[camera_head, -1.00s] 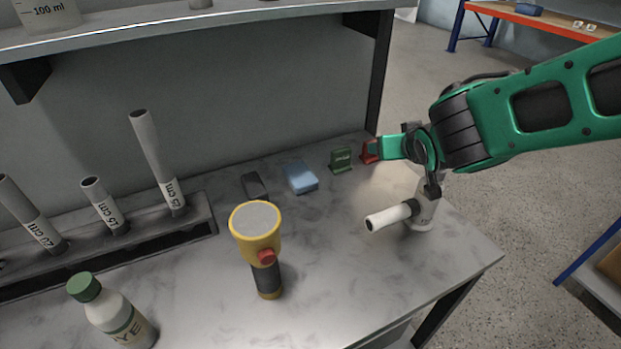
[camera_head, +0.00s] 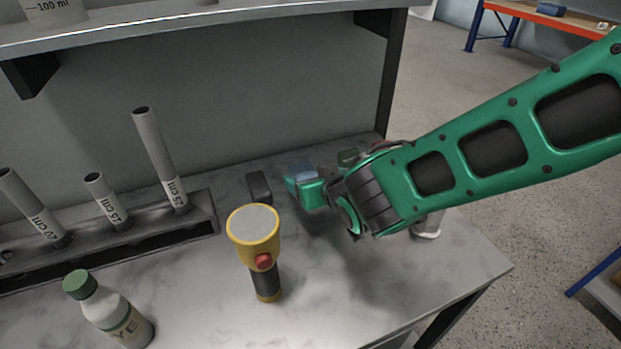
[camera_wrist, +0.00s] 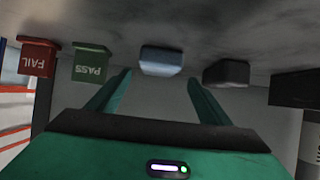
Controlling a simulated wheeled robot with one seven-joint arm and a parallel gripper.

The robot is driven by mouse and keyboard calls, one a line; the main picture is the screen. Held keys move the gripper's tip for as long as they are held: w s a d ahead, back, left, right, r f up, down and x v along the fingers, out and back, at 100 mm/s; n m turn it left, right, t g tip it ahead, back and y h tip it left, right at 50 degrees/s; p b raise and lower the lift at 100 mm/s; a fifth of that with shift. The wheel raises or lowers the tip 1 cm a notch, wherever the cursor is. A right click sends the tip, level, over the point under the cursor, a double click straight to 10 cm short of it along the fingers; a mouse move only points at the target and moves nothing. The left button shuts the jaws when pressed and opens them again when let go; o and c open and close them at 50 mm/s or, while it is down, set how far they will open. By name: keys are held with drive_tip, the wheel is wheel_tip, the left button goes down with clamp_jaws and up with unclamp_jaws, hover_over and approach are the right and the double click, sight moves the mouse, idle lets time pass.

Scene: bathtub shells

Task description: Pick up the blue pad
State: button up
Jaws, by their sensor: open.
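The blue pad (camera_wrist: 161,60) is a small light-blue block lying on the grey table. In the wrist view it lies beyond my open fingertips, roughly between their lines, and nothing touches it there. In the head view the blue pad (camera_head: 299,171) shows only in part, behind my green gripper (camera_head: 303,190). In the wrist view my gripper (camera_wrist: 158,82) has its two green fingers spread apart with nothing between them.
A dark block (camera_wrist: 227,73) lies right beside the pad in the wrist view. Green PASS (camera_wrist: 90,63) and red FAIL (camera_wrist: 38,57) stands are on the other side. A yellow flashlight (camera_head: 254,225) stands in front. A tube rack (camera_head: 200,215) and bottle (camera_head: 108,310) are at left.

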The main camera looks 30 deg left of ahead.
sight(306, 174)
drive_tip(key=shift+x, duration=2.7)
drive_tip(key=shift+w+d+f, duration=0.1)
drive_tip(key=shift+d+f, duration=0.05)
drive_tip(key=shift+d, duration=0.05)
drive_tip(key=c, duration=1.1)
